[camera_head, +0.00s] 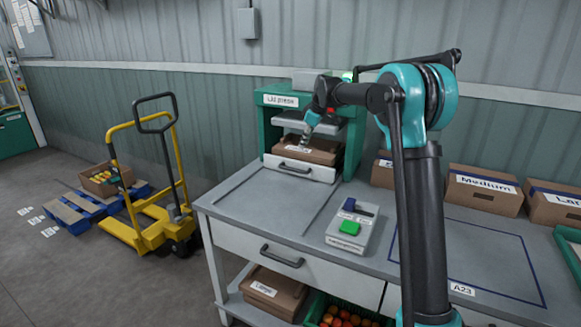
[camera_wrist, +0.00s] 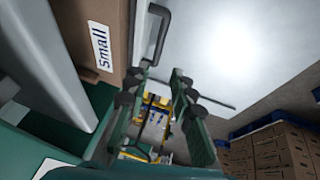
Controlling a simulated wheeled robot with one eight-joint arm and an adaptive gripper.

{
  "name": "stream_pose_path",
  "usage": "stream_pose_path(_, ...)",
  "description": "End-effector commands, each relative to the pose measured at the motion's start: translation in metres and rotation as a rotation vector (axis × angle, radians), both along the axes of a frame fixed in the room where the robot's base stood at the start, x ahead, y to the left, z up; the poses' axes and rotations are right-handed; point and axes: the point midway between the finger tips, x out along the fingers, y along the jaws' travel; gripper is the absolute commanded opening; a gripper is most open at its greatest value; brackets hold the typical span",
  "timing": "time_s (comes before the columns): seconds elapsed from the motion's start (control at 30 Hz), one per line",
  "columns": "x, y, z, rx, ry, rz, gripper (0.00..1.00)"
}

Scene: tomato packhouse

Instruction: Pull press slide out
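The lid press (camera_head: 266,126) is a green frame on the bench, with its label on top. Its white slide (camera_head: 319,172) has a dark bar handle (camera_head: 294,167) on the front. A brown box (camera_head: 322,156) labelled Small sits on the slide under the press plate. My gripper (camera_head: 306,138) points down at the front of the press, in front of the box. In the wrist view, my gripper (camera_wrist: 162,82) has its two fingers apart with nothing between them. The handle (camera_wrist: 153,32) lies just beyond the fingertips, apart from them. The box (camera_wrist: 92,25) is to its left.
A control box (camera_head: 350,232) with a green button stands on the bench. Labelled cartons (camera_head: 482,190) line the back right. The bench top before the slide (camera_head: 262,205) is clear. A yellow pallet truck (camera_head: 150,235) stands left of the bench.

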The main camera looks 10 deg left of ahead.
Motion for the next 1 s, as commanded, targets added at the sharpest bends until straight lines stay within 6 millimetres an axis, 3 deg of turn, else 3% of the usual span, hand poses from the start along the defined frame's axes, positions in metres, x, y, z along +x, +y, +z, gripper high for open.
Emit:
stream_pose_path(0.6, 0.035, 0.037, -0.109, 0.0, 0.0, -0.001, 0.24)
stream_pose_path(0.8, 0.042, 0.044, -0.131, 0.0, 0.0, -0.001, 0.24)
stream_pose_path(1.0, 0.044, 0.047, -0.14, 0.0, 0.0, -0.001, 0.24)
